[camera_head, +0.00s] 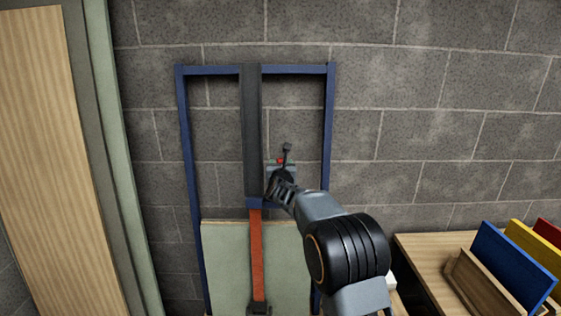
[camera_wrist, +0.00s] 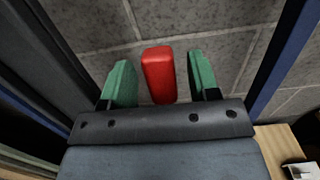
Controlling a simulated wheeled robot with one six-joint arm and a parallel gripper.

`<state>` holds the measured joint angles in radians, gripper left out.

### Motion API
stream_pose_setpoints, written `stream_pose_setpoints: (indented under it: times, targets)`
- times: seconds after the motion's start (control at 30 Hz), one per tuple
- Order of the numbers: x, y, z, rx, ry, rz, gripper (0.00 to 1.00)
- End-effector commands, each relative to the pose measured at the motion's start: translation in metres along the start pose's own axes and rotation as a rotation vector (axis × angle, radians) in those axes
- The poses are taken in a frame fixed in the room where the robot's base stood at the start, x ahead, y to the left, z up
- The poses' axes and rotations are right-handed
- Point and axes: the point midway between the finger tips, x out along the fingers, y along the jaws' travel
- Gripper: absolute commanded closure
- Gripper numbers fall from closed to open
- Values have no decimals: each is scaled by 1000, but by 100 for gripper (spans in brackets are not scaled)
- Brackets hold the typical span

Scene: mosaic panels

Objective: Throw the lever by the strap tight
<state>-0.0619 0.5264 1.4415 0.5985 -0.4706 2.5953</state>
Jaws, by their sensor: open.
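The orange strap (camera_head: 257,255) runs straight down below a dark vertical bar (camera_head: 251,130) in the head view. A red lever handle (camera_wrist: 158,74) stands between the two green fingers of my gripper (camera_wrist: 161,68) in the wrist view. The fingers are spread, with a visible gap on each side of the handle. In the head view only a small red bit of the handle (camera_head: 280,160) shows, right of the bar. My gripper (camera_head: 282,167) is small and partly hidden there, and my arm covers the area below right. The lever's mount is hard to make out.
A blue frame (camera_head: 330,120) stands against the grey block wall (camera_head: 430,110). A pale panel (camera_head: 225,260) is behind the strap. A wooden table (camera_head: 425,262) at right bears a rack with coloured panels (camera_head: 512,265). The wall right of the frame is clear.

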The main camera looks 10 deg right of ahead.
Motion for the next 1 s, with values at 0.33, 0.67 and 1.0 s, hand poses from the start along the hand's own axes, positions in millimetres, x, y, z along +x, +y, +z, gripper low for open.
stream_pose_setpoints:
  times: [0.33,0.67,1.0]
  targets:
    - [11,0,-1,0,1,0,45]
    - [11,0,-1,0,1,0,59]
    - [11,0,-1,0,1,0,92]
